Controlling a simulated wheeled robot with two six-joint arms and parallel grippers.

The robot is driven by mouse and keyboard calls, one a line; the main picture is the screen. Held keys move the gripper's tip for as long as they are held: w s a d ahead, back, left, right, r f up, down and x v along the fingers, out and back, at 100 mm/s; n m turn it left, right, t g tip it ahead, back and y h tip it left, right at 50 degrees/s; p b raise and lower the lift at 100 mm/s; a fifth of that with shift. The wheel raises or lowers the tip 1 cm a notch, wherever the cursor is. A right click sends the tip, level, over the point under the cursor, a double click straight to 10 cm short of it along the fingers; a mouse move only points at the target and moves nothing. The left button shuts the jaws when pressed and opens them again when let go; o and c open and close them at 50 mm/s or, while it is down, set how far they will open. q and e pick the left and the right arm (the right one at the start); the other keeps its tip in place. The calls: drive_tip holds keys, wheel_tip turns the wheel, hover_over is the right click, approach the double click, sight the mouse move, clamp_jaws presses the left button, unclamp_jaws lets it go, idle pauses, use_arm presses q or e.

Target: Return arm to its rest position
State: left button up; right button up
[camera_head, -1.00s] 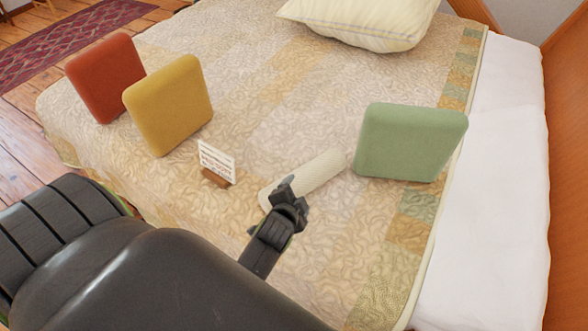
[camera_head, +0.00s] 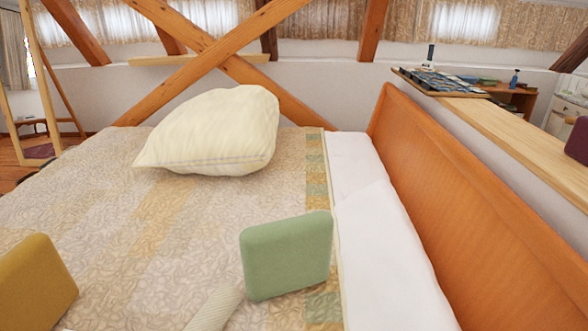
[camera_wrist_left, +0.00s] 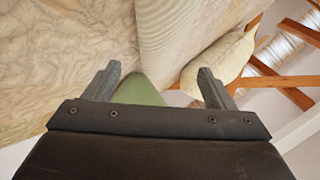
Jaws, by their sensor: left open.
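My left gripper (camera_wrist_left: 159,70) shows in the left wrist view with its two dark fingers spread wide and nothing held between them. A cream textured bolster (camera_wrist_left: 185,30) lies beyond the fingertips, and part of a green cushion (camera_wrist_left: 140,91) shows between the fingers. Neither arm shows in the head view. There, the green cushion (camera_head: 287,256) stands upright on the bed and the bolster (camera_head: 215,307) lies just left of it, cut off by the bottom edge. My right gripper is in no view.
A yellow cushion (camera_head: 35,284) stands at the bed's left. A large cream pillow (camera_head: 213,132) lies at the far side, also in the left wrist view (camera_wrist_left: 219,62). An orange wooden headboard (camera_head: 460,205) borders the right. Crossed timber braces (camera_head: 215,58) stand behind the bed.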

use_arm(q)
drive_tip(key=s+a+r+n+g+h, duration=0.1)
drive_tip(key=s+n+g, duration=0.15)
drive_tip(key=s, duration=0.35)
drive_tip(key=s+a+r+n+g, duration=0.1)
drive_tip(key=s+r+n+g, duration=0.15)
drive_tip(key=s, duration=0.45)
drive_tip(key=s+a+n+g+h, duration=0.1)
drive_tip(key=s+a+n+g, duration=0.15)
drive_tip(key=s, duration=0.35)
wheel_tip(320, 180, down, 24)
drive_tip(key=g, duration=0.1)
drive_tip(key=s+f+g, duration=0.1)
drive_tip(key=s+f, duration=1.4)
drive_tip(key=f, duration=0.1)
drive_tip(key=shift+d, duration=0.35)
drive_tip(key=shift+s+f, duration=0.1)
